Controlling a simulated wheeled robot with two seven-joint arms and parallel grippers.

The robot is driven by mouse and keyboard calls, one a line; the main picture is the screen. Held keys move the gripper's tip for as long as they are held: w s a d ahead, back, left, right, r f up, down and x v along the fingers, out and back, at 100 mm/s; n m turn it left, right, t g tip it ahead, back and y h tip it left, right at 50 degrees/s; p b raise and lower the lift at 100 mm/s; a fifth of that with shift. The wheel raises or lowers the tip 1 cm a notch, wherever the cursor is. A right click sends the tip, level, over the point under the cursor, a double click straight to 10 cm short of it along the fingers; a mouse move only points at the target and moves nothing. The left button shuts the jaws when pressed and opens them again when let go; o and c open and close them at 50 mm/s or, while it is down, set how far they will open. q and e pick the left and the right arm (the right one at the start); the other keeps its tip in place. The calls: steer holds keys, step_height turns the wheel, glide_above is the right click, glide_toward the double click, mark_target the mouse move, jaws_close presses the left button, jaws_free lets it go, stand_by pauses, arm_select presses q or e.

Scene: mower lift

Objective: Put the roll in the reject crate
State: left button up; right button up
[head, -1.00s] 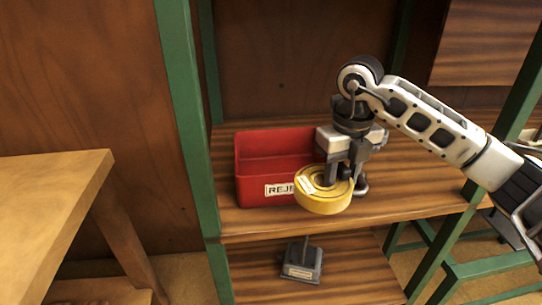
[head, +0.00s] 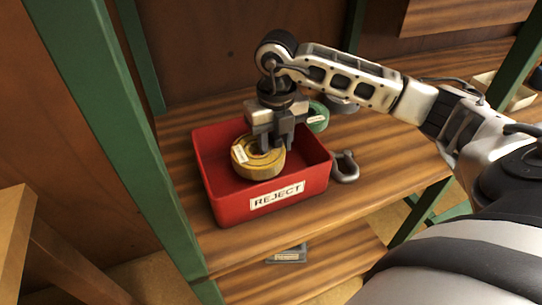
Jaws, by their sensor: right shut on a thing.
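The yellow roll (head: 259,168) is held by my right gripper (head: 270,146), which is shut on it. The roll is over the open top of the red reject crate (head: 222,207) and looks partly below its rim. I cannot tell whether it touches the crate floor. The crate sits on the wooden shelf and carries a REJECT label on its front. My left gripper is not in view.
A green roll (head: 317,117) and a dark round thing (head: 343,103) stand behind the crate. A grey shackle (head: 345,166) lies at its right side. Green posts (head: 110,130) frame the shelf (head: 330,213). A pale tray (head: 504,92) stands far right.

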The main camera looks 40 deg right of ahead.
steer(key=shift+w+f, duration=0.1)
steer(key=shift+f, duration=2.05)
steer(key=shift+f, duration=0.2)
steer(key=o, duration=1.2)
steer(key=shift+r, duration=0.1)
steer(key=shift+r, duration=0.15)
step_height(320, 180, up, 12)
